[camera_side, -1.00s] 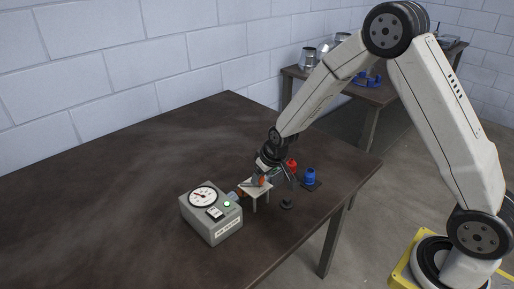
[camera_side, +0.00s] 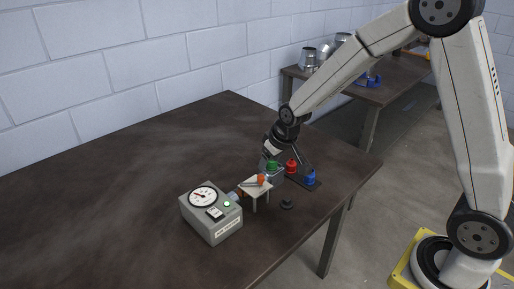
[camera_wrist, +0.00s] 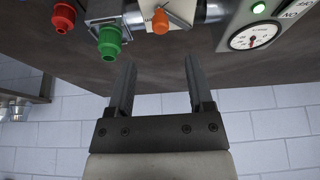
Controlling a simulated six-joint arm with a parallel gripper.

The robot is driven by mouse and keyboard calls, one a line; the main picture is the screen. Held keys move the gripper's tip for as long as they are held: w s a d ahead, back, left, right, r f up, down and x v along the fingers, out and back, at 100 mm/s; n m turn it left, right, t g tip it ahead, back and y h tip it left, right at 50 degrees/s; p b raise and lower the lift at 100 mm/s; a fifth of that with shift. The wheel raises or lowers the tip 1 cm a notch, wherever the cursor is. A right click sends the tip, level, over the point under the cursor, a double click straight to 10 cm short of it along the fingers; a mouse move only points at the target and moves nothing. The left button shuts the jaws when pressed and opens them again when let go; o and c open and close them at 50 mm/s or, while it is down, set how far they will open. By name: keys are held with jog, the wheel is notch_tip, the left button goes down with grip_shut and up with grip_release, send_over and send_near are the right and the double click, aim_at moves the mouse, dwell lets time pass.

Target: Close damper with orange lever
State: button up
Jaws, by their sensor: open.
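The orange lever (camera_wrist: 160,20) shows at the top of the wrist view, on a pale plate along the metal duct (camera_wrist: 207,8). In the side view the orange lever (camera_side: 261,180) sits by the small white stand (camera_side: 254,189). My gripper (camera_wrist: 160,65) is open with nothing between its fingers. In the wrist view its fingers point toward the duct, with the lever beyond the fingertips and apart from them. In the side view my gripper is just behind the stand, near the green knob, and its fingertips are partly hidden.
A green knob (camera_wrist: 110,40) and a red knob (camera_wrist: 65,17) are beside the lever, and a blue one (camera_side: 310,177) stands to the right. A grey gauge box (camera_side: 212,214) with a lit green light is at the left. The table's left side is clear.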

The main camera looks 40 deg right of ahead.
aim_at(261, 176)
jog(key=shift+w, duration=0.1)
dwell(0.3)
jog(key=w+n+g, duration=0.2)
jog(key=g, duration=0.1)
jog(key=shift+w+a+n, duration=0.3)
jog(key=shift+n, duration=0.1)
jog(key=shift+w+r+n+g+h, duration=0.3)
jog(key=shift+n+g, duration=0.2)
jog(key=shift+g, duration=0.1)
jog(key=shift+d+f, duration=0.2)
jog(key=shift+f, duration=3.75)
